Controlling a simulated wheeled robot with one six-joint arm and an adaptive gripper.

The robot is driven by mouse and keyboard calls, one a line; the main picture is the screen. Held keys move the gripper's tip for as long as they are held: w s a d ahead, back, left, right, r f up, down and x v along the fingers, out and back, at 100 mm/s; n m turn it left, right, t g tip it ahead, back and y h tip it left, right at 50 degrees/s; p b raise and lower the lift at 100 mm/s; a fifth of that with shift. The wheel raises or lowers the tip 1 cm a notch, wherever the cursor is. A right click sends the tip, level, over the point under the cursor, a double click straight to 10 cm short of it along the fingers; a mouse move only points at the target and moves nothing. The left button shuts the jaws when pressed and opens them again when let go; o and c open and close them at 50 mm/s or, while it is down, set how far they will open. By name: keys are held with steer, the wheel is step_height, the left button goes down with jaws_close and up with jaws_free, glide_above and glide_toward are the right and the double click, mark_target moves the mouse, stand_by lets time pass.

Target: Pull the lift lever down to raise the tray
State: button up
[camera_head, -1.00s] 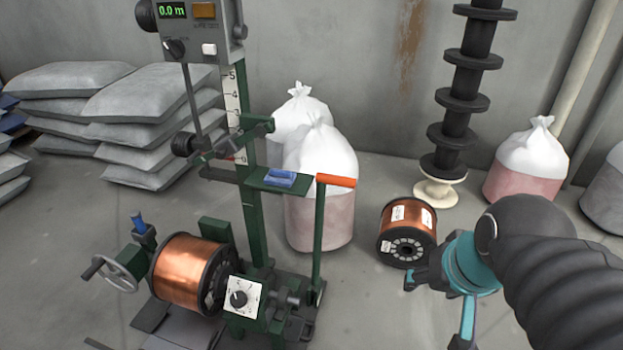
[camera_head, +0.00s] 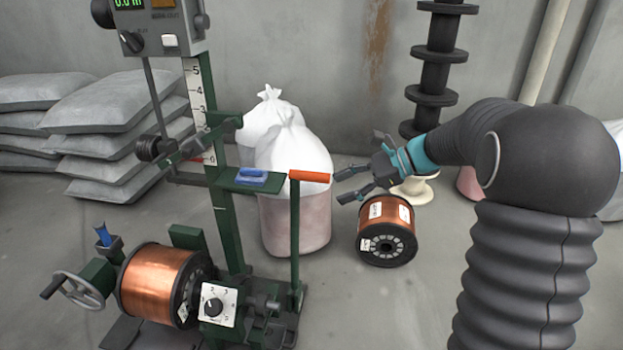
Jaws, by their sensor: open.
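The lift lever (camera_head: 295,235) is a green upright bar with an orange handle (camera_head: 309,176) on top, at the right of the green winding machine. It stands upright. A copper spool (camera_head: 160,285) lies on its side low on the machine, and I cannot tell what part is the tray. My gripper (camera_head: 345,185) is open and empty. Its fingers point left toward the orange handle, a short way to its right and apart from it in the picture.
A loose copper spool (camera_head: 386,230) stands on the floor below my gripper. White-topped bags (camera_head: 293,160) stand behind the lever. Grey sacks (camera_head: 110,105) are stacked at left. A column of black spools (camera_head: 437,60) rises behind my arm. A handwheel (camera_head: 80,288) sticks out at the lower left.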

mark_target(311, 178)
steer(key=w+d+f+m+t+y+b, duration=0.1)
steer(key=w+d+f+m+y, duration=0.25)
steer(key=w, duration=0.35)
steer(key=w+d+f+m+t+y+b, duration=0.1)
steer(key=w+d+f+m+t+y, duration=0.15)
steer(key=w+f, duration=0.3)
steer(key=shift+m+g+h, duration=0.3)
steer(key=shift+m+g, duration=0.05)
steer(key=shift+m, duration=0.05)
steer(key=w+a, duration=0.1)
steer(key=a, duration=0.3)
steer(key=w+a, duration=0.1)
steer(key=a, duration=0.4)
steer(key=w+a+b, duration=0.1)
steer(key=a, duration=0.4)
steer(key=shift+w+r, duration=0.15)
steer(key=shift+r, duration=0.1)
jaws_close()
